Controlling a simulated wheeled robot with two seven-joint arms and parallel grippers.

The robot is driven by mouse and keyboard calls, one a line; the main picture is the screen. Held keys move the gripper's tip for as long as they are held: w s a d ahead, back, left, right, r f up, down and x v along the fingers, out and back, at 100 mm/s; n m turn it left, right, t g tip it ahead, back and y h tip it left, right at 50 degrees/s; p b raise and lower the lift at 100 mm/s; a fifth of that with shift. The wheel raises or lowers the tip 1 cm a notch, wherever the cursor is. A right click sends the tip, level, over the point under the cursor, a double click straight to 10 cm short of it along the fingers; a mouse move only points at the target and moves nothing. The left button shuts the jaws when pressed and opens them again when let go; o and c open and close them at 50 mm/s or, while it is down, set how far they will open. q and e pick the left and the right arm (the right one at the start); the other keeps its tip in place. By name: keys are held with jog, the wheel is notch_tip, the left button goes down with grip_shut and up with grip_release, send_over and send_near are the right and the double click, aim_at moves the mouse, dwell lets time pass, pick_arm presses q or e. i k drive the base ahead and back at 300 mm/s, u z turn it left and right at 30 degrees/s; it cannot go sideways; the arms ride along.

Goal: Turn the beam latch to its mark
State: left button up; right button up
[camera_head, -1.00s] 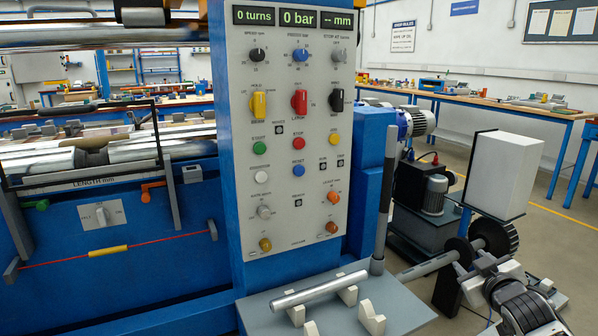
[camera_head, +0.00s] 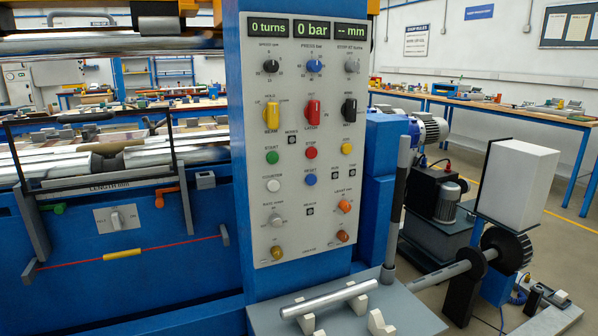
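On the grey control panel (camera_head: 295,220) a red lever knob (camera_head: 313,114) has the word LATCH under it and stands near upright. A yellow lever knob (camera_head: 271,117) to its left has BEAM under it and also stands near upright. A black lever knob (camera_head: 349,110) is to the right. I cannot clearly read which mark each knob points at. Neither of my grippers shows, and nothing touches the knobs.
Buttons and small dials fill the panel below the knobs. A grey shelf (camera_head: 400,318) below holds a metal bar (camera_head: 328,299) on white cradles. A dark upright lever (camera_head: 397,200) stands right of the panel. Rollers (camera_head: 165,155) lie to the left. The space before the panel is clear.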

aim_at(311, 112)
jog(key=z, duration=0.5)
jog(key=k, duration=0.6)
jog(key=z, duration=0.5)
jog(key=i, duration=1.1)
jog(key=u, duration=0.6)
